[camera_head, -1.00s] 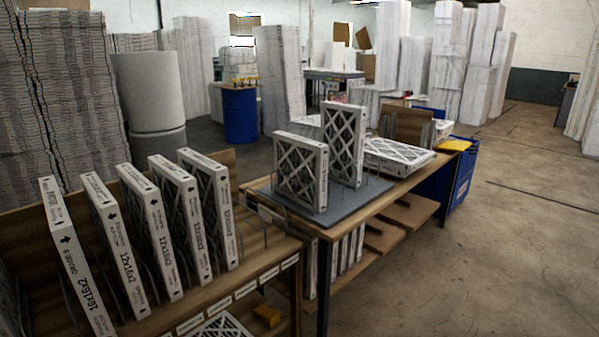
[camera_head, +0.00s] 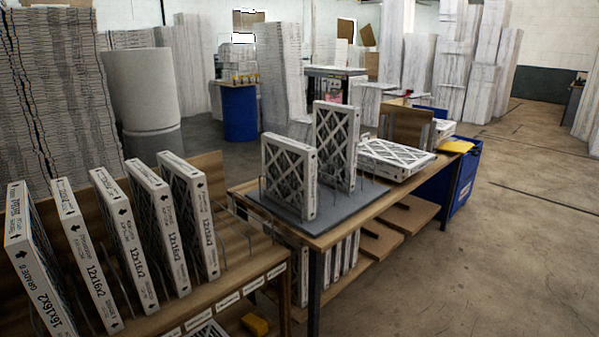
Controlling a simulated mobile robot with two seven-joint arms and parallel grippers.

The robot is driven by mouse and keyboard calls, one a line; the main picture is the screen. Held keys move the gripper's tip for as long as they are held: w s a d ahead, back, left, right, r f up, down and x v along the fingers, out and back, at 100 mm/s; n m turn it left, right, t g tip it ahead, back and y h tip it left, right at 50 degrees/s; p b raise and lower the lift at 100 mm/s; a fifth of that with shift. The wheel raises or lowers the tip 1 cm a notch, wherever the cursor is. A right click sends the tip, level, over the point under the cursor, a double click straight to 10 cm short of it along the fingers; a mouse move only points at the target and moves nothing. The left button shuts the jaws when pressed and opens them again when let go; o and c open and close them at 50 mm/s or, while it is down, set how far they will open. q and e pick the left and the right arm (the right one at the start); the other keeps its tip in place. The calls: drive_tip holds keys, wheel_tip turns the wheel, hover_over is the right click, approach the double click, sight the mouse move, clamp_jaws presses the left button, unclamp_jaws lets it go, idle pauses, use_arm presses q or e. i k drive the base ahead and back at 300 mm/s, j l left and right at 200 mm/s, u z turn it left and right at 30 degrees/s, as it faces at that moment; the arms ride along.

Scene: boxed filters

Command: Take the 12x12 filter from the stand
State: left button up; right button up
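Two filters with white frames and diamond lattice faces stand upright on a dark grey mat (camera_head: 350,208) on the wooden table. The nearer one (camera_head: 289,175) is shorter and roughly square. The taller one (camera_head: 336,146) stands just behind it to the right. Thin wire holders show beside them. The print on their edges is too small to read, so I cannot tell from it which is 12x12. Neither of my grippers is in view.
A wooden rack (camera_head: 238,280) at front left holds several upright filters, with 12x16x2 and 16x16x2 labels legible. Flat filters (camera_head: 395,157) lie farther along the table. A blue bin (camera_head: 463,175) stands at its far end. Open floor (camera_head: 480,270) lies to the right.

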sight(291, 163)
drive_tip(key=i+l+z, duration=0.1)
drive_tip(key=i+l, duration=0.75)
